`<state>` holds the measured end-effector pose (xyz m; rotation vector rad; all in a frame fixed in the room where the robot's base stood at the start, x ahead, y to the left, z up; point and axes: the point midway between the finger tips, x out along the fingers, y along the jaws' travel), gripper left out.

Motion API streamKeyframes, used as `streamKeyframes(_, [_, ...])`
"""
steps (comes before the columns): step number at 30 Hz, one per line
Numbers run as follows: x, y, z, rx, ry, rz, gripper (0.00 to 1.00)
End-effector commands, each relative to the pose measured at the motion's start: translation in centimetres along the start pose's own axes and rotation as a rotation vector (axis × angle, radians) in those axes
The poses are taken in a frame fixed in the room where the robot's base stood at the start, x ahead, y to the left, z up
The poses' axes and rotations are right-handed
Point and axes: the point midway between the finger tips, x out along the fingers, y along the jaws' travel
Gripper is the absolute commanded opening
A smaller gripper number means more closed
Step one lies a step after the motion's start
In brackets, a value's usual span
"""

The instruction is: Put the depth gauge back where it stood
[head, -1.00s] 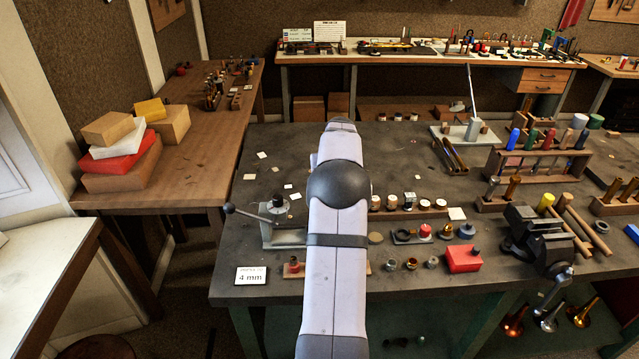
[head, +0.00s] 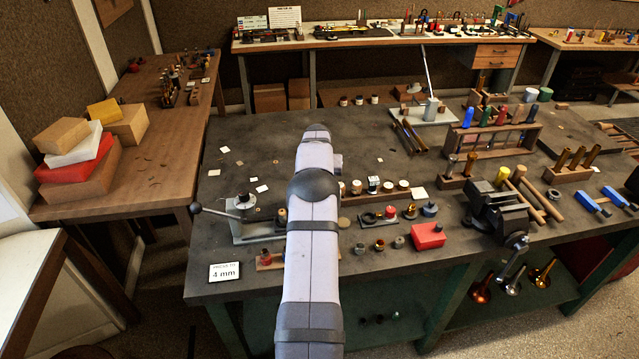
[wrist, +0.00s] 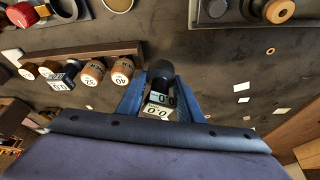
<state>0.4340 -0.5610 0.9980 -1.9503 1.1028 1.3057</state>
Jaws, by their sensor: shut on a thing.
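In the wrist view my gripper (wrist: 160,84) has its blue fingers shut on the depth gauge (wrist: 158,101), a small dark thing with a rounded dark end and pale faces reading 0.0. It is over the dark bench top, beside a wooden rack (wrist: 112,53). A second small block marked 0.0 (wrist: 62,79) shows by the rack's left part. In the head view my own arm hides the gripper and the held gauge. I cannot tell how high the gauge is above the bench.
The rack holds several round labelled pieces (wrist: 93,72). A lever press (head: 243,222) stands left of my arm, with a 4 mm sign (head: 224,272) in front. A red box (head: 428,236) and a vise (head: 497,212) are to the right. Bench space behind the press is mostly clear.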

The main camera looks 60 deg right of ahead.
Motion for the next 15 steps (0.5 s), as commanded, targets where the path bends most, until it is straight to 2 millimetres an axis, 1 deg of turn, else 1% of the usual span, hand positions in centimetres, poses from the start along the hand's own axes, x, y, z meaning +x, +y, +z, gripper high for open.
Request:
streamKeyframes(8, [0.8, 0.0, 0.3, -0.001, 0.001, -0.001, 0.01])
streamKeyframes(15, [2.3, 0.0, 0.9, -0.001, 0.002, -0.001, 0.01])
